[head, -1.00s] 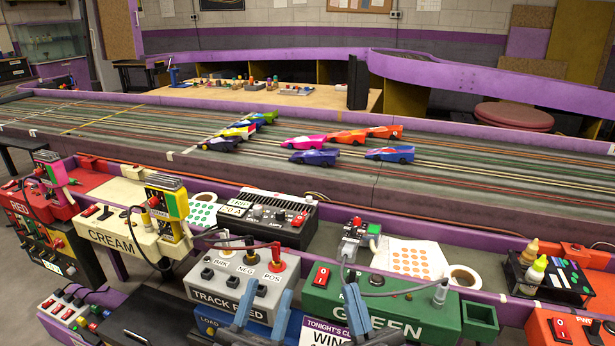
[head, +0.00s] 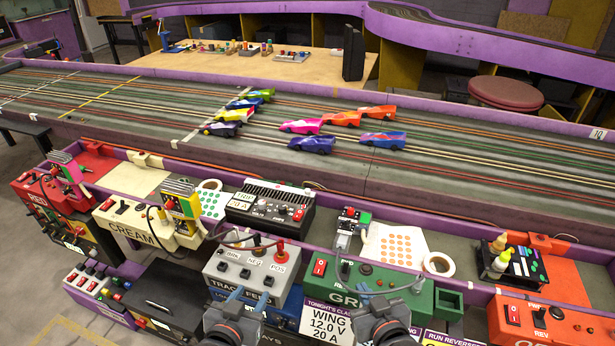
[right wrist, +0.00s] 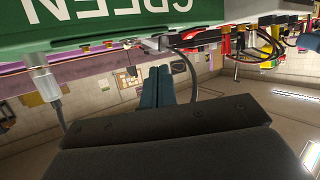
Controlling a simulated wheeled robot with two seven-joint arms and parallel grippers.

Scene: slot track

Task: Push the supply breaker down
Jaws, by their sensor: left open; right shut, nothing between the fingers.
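The black power supply (head: 262,204) with a finned top stands behind the grey track feed box. It carries a "20 A" label (head: 241,202), and a small red switch (head: 298,214) sits at its right front; I cannot tell its position. My left gripper (head: 249,298) is open and empty in front of the track feed box (head: 222,266). My right gripper (head: 366,288) is shut and empty in front of the green box (head: 408,305). In the right wrist view its blue fingers (right wrist: 159,84) lie side by side, below the green box (right wrist: 90,22). Both grippers are apart from the supply.
The track feed box with its posts and cables stands between my left gripper and the supply. A small device (head: 348,228) with red and green parts and a tape roll (head: 439,263) lie to the right. Cars (head: 312,144) stand on the track behind.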

